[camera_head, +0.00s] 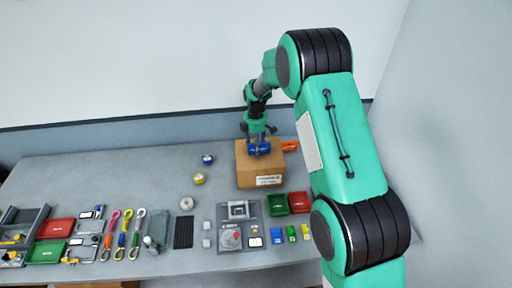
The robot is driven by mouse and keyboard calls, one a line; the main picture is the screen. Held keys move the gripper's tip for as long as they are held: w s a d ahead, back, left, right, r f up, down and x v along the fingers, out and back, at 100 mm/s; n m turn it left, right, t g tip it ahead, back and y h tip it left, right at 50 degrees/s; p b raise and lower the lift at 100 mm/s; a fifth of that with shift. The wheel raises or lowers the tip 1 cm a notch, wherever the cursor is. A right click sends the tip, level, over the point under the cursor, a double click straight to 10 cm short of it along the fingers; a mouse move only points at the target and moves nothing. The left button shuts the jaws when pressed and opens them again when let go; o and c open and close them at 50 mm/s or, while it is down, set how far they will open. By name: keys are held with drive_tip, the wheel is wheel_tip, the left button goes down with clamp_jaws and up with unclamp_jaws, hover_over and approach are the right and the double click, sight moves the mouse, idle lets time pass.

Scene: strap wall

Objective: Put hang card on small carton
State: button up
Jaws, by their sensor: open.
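A brown cardboard carton (252,171) with a white label on its front stands on the table right of centre. My gripper (259,139) is over the carton's top, pointing down, with its fingers open. A small blue thing (260,149) is right at the fingertips, on or just above the carton's top; whether the fingers touch it I cannot tell. An orange thing (290,146) shows at the carton's right back edge; whether it rests on the carton is unclear. Which item is the hang card cannot be made out at this size.
A grey panel (252,211), green and red cases and small coloured blocks lie in front of the carton. Straps, cards and trays fill the front left. The table's back left is clear; a wall stands behind.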

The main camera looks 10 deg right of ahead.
wheel_tip(320, 180, up, 12)
drive_tip(key=shift+r, duration=0.15)
idle(0.6)
idle(0.6)
drive_tip(key=s+d+r+m+t, duration=0.1)
drive_tip(key=s+d+r+m, duration=0.25)
drive_tip(key=s+r, duration=0.8)
drive_tip(key=s+d+r+m+t, duration=0.25)
drive_tip(key=s+r+m, duration=0.25)
drive_tip(key=s+r, duration=0.6)
drive_tip(key=s+d+r+m+t, duration=0.1)
drive_tip(key=s+m, duration=0.3)
drive_tip(key=s, duration=0.9)
drive_tip(key=s+d+r+m+t, duration=0.1)
drive_tip(key=s+d+m, duration=0.3)
drive_tip(key=s, duration=1)
drive_tip(key=shift+s+r+m, duration=0.2)
drive_tip(key=shift+r+m, duration=0.05)
drive_tip(key=shift+m, duration=0.5)
